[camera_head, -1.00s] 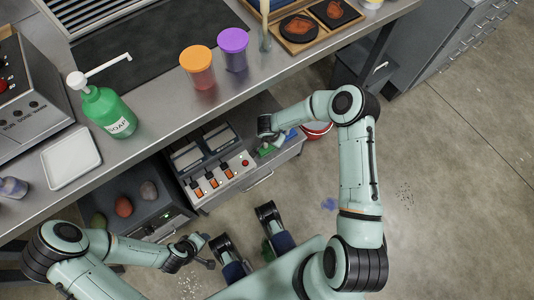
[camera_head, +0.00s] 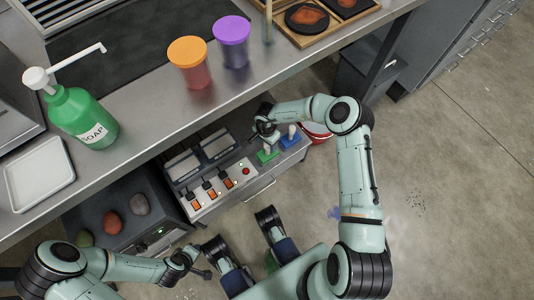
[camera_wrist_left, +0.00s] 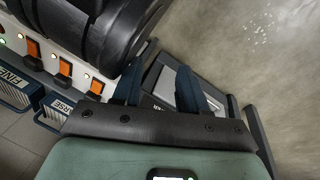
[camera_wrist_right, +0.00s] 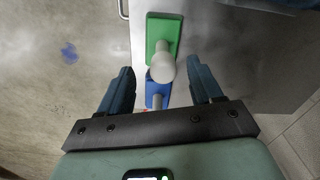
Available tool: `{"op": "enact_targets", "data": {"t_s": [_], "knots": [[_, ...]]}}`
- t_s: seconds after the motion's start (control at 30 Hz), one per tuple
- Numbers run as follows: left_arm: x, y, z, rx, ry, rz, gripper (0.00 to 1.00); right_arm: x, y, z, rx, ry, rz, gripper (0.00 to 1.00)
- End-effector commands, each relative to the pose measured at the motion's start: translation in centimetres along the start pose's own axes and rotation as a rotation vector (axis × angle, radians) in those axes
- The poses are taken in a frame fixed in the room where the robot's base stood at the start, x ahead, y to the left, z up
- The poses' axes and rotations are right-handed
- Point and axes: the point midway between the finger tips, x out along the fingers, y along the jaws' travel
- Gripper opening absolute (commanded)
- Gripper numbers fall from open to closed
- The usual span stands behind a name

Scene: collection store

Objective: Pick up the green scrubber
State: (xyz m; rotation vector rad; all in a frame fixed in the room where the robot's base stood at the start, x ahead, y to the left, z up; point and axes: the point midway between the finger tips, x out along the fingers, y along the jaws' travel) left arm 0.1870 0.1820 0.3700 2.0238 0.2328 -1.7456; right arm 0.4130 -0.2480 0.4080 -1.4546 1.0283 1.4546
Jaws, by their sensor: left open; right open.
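The green scrubber (camera_head: 267,155) stands on the low cabinet under the bench, a green block with a pale upright knob handle. In the right wrist view the green scrubber (camera_wrist_right: 163,33) is ahead, its round handle end near the line between my fingers. My right gripper (camera_wrist_right: 160,82) is open and empty, pointing down at the scrubber; in the head view the right wrist (camera_head: 264,125) partly covers that area. My left gripper (camera_head: 206,268) is open and empty at the lower middle, well away from the scrubber; its fingers show in the left wrist view (camera_wrist_left: 165,95).
A blue scrubber (camera_head: 291,140) stands just right of the green one. A switch panel (camera_head: 208,180) with orange switches is on its left. The bench edge overhangs above. A red bucket (camera_head: 317,132) is to the right. Open floor lies at the right.

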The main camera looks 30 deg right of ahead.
Motion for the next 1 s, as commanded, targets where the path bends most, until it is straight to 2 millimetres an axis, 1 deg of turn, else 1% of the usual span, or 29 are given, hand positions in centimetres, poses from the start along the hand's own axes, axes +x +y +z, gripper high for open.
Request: {"op": "enact_targets", "data": {"t_s": [0.17,0.27,0.33,0.4,0.63,0.67,0.7,0.77,0.8,0.83,0.87,1.0], "knots": [[1.1,-1.1,1.3,-0.012,-0.043,-0.019,0.43,1.7,-0.1,-0.3,0.000,-0.001,0.002,0.65],[1.9,-2.1,2.5,-0.023,-0.084,-0.038,0.43,3.1,-0.2,-0.7,0.001,0.000,0.002,0.65],[2.3,-2.6,3.2,-0.029,-0.106,-0.048,0.43,4.3,-0.2,-0.6,0.000,-0.002,0.003,0.65],[2.5,-3.0,3.7,-0.034,-0.123,-0.055,0.43,4.9,-0.2,-0.7,-0.001,-0.001,0.001,0.65],[2.4,-3.1,3.9,-0.036,-0.130,-0.058,0.43,5.0,-0.2,-0.7,-0.001,0.001,0.000,0.65],[2.4,-3.1,3.9,-0.036,-0.129,-0.058,0.43,5.0,-0.2,-0.7,-0.001,0.001,0.000,0.58],[2.4,-3.1,3.9,-0.036,-0.129,-0.058,0.43,5.0,-0.2,-0.7,-0.001,0.001,0.000,0.45],[2.4,-3.1,3.9,-0.036,-0.129,-0.058,0.43,5.0,-0.2,-0.7,-0.001,0.001,0.000,0.26],[2.4,-3.1,3.9,-0.036,-0.129,-0.058,0.43,5.0,-0.2,-0.7,-0.001,0.001,0.000,0.13],[2.4,-3.1,3.9,-0.035,-0.128,-0.057,0.43,5.0,-0.2,-0.7,-0.001,0.001,0.000,0.03],[2.4,-3.1,3.9,-0.035,-0.128,-0.057,0.43,5.0,-0.2,-0.7,-0.001,0.000,0.000,0.00],[2.4,-3.1,3.9,-0.035,-0.128,-0.057,0.43,5.0,-0.2,-0.7,-0.001,0.000,0.000,0.00]]}}
